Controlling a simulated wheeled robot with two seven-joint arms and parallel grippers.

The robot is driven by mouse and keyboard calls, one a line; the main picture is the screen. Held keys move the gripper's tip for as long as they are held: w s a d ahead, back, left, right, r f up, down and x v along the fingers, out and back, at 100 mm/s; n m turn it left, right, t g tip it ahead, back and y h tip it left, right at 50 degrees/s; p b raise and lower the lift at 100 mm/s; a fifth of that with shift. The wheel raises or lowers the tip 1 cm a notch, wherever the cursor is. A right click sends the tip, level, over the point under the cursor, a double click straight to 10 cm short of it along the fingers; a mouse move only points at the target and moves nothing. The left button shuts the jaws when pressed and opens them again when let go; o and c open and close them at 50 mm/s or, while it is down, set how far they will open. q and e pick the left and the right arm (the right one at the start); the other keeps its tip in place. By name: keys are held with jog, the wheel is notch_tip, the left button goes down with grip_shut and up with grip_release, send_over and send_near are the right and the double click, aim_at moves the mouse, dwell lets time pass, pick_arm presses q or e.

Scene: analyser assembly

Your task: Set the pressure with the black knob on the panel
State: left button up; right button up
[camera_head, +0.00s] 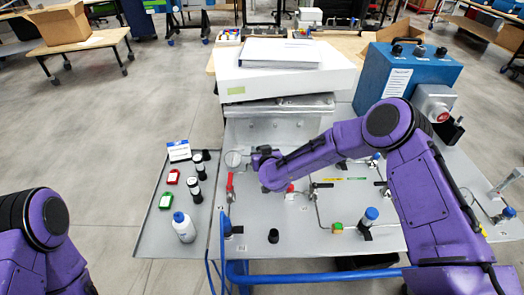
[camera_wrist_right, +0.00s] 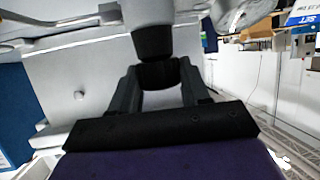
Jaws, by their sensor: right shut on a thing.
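My right gripper (camera_head: 260,154) is over the back left part of the grey panel (camera_head: 300,225), beside a round gauge (camera_head: 233,159). In the right wrist view its two fingers (camera_wrist_right: 158,74) are shut on the black knob (camera_wrist_right: 153,42), which sits below a grey body. In the head view the knob is hidden by my right gripper and arm. Of my left arm only purple links show at the bottom left; its gripper is out of view.
A red-handled valve (camera_head: 229,186) stands left of my right gripper. A black cap (camera_head: 273,236) and a blue-topped fitting (camera_head: 370,215) stand on the panel. A side tray (camera_head: 155,230) holds a white bottle (camera_head: 184,228) and small containers. A blue box (camera_head: 408,68) stands behind.

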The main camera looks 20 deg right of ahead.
jog(key=o, duration=1)
jog(key=shift+w, duration=0.1)
jog(key=d+b+v, duration=0.1)
jog(key=b+v, duration=0.1)
jog(key=v, duration=0.8)
jog(key=shift+s+a, duration=0.25)
jog(key=shift+a, duration=0.25)
jog(key=shift+r, duration=0.15)
